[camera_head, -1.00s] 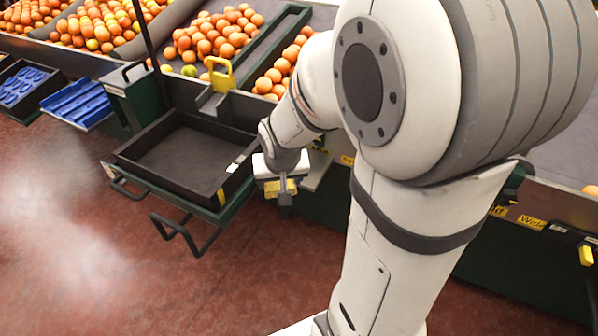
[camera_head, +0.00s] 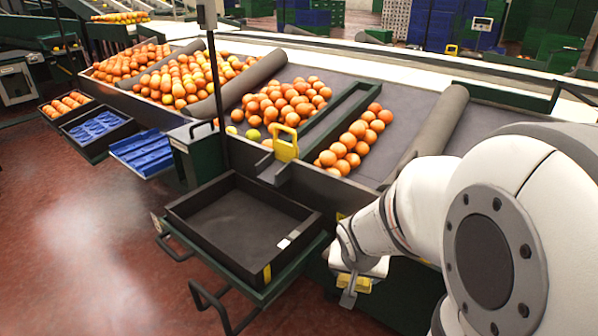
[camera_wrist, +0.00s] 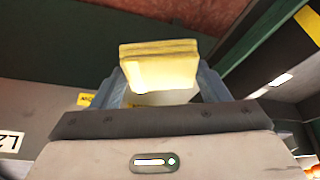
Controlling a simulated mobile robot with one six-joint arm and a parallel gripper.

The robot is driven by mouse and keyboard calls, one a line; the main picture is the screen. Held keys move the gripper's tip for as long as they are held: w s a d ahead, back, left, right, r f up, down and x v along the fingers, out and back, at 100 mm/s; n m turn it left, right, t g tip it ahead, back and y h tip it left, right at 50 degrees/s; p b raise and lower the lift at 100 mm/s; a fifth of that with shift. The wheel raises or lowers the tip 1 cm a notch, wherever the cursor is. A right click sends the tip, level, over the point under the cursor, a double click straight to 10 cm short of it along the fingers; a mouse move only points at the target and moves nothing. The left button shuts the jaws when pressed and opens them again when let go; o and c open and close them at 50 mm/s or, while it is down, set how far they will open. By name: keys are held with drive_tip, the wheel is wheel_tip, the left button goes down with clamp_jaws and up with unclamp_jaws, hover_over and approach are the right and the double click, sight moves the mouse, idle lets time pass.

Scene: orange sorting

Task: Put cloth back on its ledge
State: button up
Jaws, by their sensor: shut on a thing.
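The cloth is a folded yellow pad in layers, seen in the wrist view (camera_wrist: 160,65) between the two grey fingers of my gripper (camera_wrist: 160,90). In the head view, the yellow cloth (camera_head: 354,284) shows small at the end of my arm. There my gripper (camera_head: 350,290) is to the right of the black tray's near right corner, in front of the dark green side of the sorting table. My gripper is shut on the cloth. I cannot clearly pick out the ledge; my arm covers part of the table front.
An empty black tray (camera_head: 178,211) sits on a green stand with black handles. A yellow bracket (camera_head: 286,143) stands on the table edge behind it. Oranges (camera_head: 285,101) lie in lanes. A blue tray (camera_head: 145,150) is further left. The red floor at front left is open.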

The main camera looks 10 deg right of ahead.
drive_tip(key=w+d, duration=0.2)
drive_tip(key=w, duration=0.1)
drive_tip(key=w+d+p, duration=0.1)
drive_tip(key=w+d, duration=0.1)
drive_tip(key=w, duration=0.2)
drive_tip(key=w+d+p, duration=0.1)
drive_tip(key=w+d, duration=0.1)
drive_tip(key=w, duration=0.2)
drive_tip(key=shift+w+d, duration=0.1)
drive_tip(key=shift+d, duration=0.1)
drive_tip(key=shift+w+f+b, duration=0.1)
drive_tip(key=shift+f+b, duration=0.4)
drive_tip(key=shift+f, duration=1.25)
drive_tip(key=shift+f+b, duration=0.25)
drive_tip(key=shift+b, duration=0.05)
drive_tip(key=o, duration=0.9)
drive_tip(key=shift+r, duration=0.1)
drive_tip(key=shift+o, duration=0.2)
